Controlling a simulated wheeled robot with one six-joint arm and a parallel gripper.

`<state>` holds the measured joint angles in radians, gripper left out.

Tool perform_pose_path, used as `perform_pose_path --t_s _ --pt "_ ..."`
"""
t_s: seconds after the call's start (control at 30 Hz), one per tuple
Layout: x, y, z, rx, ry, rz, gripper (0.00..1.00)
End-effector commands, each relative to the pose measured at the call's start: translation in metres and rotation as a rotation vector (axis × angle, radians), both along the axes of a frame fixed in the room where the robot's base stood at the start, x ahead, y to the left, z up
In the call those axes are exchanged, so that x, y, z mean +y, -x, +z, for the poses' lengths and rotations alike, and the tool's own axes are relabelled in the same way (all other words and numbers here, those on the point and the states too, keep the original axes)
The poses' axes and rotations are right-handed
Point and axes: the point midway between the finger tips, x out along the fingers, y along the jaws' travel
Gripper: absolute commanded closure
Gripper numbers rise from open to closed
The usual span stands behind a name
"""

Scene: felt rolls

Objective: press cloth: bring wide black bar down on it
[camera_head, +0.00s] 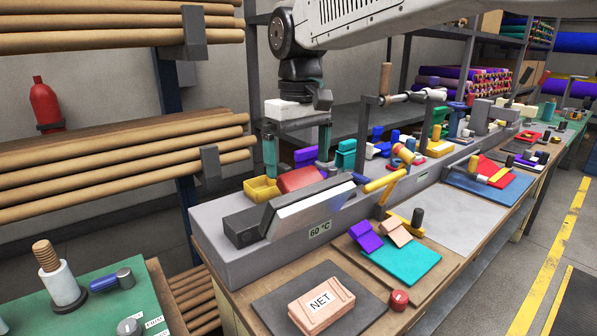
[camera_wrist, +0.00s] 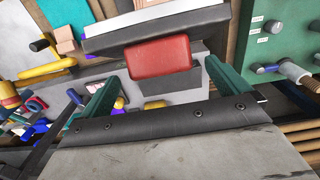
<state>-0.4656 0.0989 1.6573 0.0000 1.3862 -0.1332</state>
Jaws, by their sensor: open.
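The wide black bar (camera_head: 290,200) sits tilted along the grey press body (camera_head: 285,258), which carries a "60 °C" label. A pale flat face shows along the bar's front. The bar also shows in the wrist view (camera_wrist: 112,43). A red block (camera_head: 300,179) is right behind the bar; I cannot tell whether they are joined. My gripper (camera_head: 297,163) is open and empty above and behind the bar. In the wrist view the red block (camera_wrist: 158,57) lies between and beyond my fingertips (camera_wrist: 163,72). I cannot make out a cloth under the bar.
A teal sheet (camera_head: 408,262), purple block (camera_head: 366,237) and NET brick (camera_head: 321,305) lie in front. Tools crowd the bench to the right.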

Motion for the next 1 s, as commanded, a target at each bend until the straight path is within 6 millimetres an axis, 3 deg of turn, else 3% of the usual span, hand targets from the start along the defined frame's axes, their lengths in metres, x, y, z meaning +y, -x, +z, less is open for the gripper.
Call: perform_pose_path --t_s 0.23,0.57,0.67,0.8,1.0 --pt "-0.002 0.0 -0.031 0.0 0.0 -0.003 0.0" --pt "-0.003 -0.001 -0.037 -0.001 -0.001 -0.005 0.0" --pt "-0.003 -0.001 -0.037 -0.001 -0.001 -0.005 0.22" --pt "-0.003 -0.001 -0.037 -0.001 -0.001 -0.005 0.59" --pt "0.002 0.004 -0.038 -0.012 -0.009 0.004 0.59"
